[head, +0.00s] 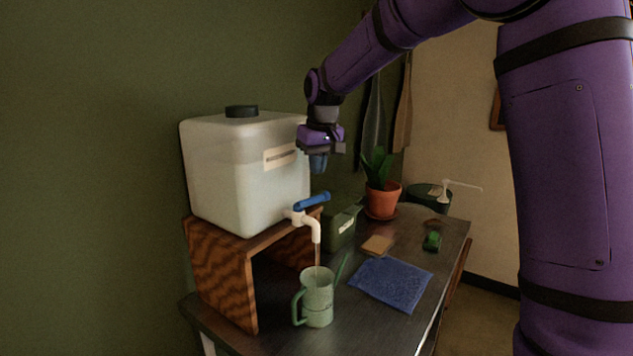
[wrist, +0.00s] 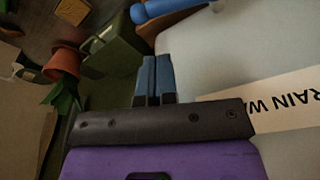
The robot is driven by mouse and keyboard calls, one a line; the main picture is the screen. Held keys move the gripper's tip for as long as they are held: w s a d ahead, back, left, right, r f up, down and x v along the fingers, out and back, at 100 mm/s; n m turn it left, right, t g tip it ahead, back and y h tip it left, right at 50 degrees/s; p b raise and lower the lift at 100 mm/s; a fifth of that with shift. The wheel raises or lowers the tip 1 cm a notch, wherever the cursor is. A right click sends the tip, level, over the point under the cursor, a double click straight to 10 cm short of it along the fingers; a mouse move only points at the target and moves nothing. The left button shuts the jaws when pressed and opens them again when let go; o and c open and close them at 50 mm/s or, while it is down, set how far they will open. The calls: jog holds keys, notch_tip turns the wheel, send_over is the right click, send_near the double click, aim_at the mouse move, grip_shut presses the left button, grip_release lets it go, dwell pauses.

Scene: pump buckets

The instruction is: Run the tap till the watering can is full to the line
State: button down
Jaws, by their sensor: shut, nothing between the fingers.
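A translucent water container (head: 215,170) with a black cap stands on a wooden stand. Its white tap (head: 316,232) has a blue lever (head: 312,201) that points to the right. The lever also shows at the top of the wrist view (wrist: 170,9). A pale green watering can (head: 318,300) stands upright below the spout. A thin, faint streak, seemingly water, runs from the spout to the can. The water level inside is hidden. My gripper (head: 319,166) is above the lever and apart from it. Its blue fingers (wrist: 153,66) are shut and empty beside the container.
A dark green container (head: 340,230) stands behind the tap. A potted plant (head: 382,198), a sponge (head: 377,245), a small green object (head: 432,241) and a blue cloth (head: 392,283) are on the table to the right. The wooden stand (head: 222,270) borders the can's left.

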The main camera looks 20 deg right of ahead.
aim_at(315, 200)
notch_tip(315, 200, up, 7)
jog(key=s, duration=0.1)
jog(key=shift+s+d, duration=0.2)
jog(key=c, duration=1.6)
grip_release()
jog(key=shift+r, duration=0.25)
jog(key=o, duration=0.4)
jog(key=shift+s, duration=0.1)
jog(key=shift+c, duration=0.2)
jog(key=shift+o, duration=0.5)
jog(key=n, duration=0.5)
jog(key=shift+s+a+f, duration=0.15)
jog(key=shift+s+f, duration=0.2)
jog(key=shift+f, duration=0.05)
jog(key=f+n, duration=0.4)
jog(key=n, duration=0.1)
jog(key=a+f+n, duration=0.1)
jog(key=f+n, duration=0.3)
jog(key=f, duration=0.1)
jog(key=f+n, duration=0.4)
jog(key=n, duration=0.1)
jog(key=shift+s+a+f+n, duration=0.1)
jog(key=shift+a+f+n, duration=0.05)
jog(key=shift+a+n, duration=0.15)
grip_shut()
